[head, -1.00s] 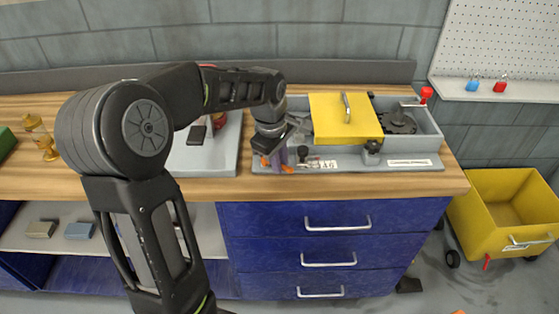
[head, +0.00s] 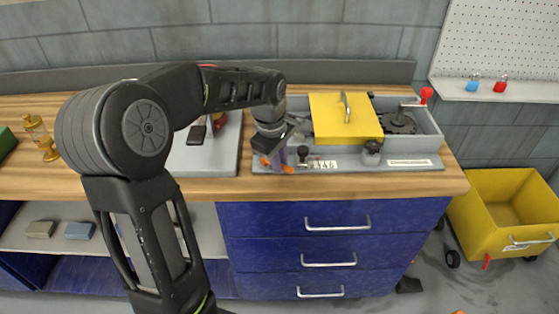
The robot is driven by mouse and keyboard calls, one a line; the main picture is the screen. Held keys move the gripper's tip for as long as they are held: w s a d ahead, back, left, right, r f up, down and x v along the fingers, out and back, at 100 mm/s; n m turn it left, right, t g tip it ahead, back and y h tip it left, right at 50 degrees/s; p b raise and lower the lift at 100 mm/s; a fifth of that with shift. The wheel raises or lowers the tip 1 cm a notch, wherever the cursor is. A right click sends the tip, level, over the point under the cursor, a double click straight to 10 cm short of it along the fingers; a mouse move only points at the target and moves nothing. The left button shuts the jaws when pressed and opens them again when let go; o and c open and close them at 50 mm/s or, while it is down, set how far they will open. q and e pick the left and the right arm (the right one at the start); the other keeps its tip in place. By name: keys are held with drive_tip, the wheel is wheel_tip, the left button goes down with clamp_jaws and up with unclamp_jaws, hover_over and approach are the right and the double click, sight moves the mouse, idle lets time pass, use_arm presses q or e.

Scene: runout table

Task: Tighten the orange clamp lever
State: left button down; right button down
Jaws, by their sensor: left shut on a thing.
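My right gripper is not in the head view.
The grey fixture (head: 410,164) carries a yellow cover (head: 346,119) with a handle, black knobs and a red-knobbed crank (head: 426,93). A grey plate (head: 200,160) lies to its left. Blue drawers (head: 330,222) are below; a yellow cart (head: 495,195) stands right.

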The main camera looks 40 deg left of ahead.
use_arm(q)
drive_tip(key=shift+s+m, duration=0.15)
drive_tip(key=shift+m, duration=0.15)
drive_tip(key=s+m, duration=0.1)
drive_tip(key=m, duration=0.2)
drive_tip(key=shift+s+a+m+h, duration=0.35)
drive_tip(key=shift+m+h, duration=0.05)
drive_tip(key=m, duration=0.1)
drive_tip(key=s+a+m, duration=0.1)
drive_tip(key=m, duration=0.2)
drive_tip(key=shift+s+a+m+g+h, duration=0.15)
drive_tip(key=shift+s+m+g+h, duration=0.15)
drive_tip(key=shift+h, duration=0.1)
drive_tip(key=a+m, duration=0.1)
drive_tip(key=m, duration=0.1)
drive_tip(key=s+a+m, duration=0.1)
drive_tip(key=m, duration=0.1)
drive_tip(key=shift+g, duration=0.4)
drive_tip(key=shift+a+m+g+h, duration=0.15)
drive_tip(key=shift+a+m, duration=0.2)
drive_tip(key=shift+m, duration=0.55)
drive_tip(key=shift+a+m+g+h, duration=0.15)
drive_tip(key=shift+a+m, duration=0.15)
drive_tip(key=shift+m, duration=0.6)
drive_tip(key=shift+a, duration=0.1)
drive_tip(key=c, duration=1.4)
unclamp_jaws()
drive_tip(key=shift+s, duration=0.1)
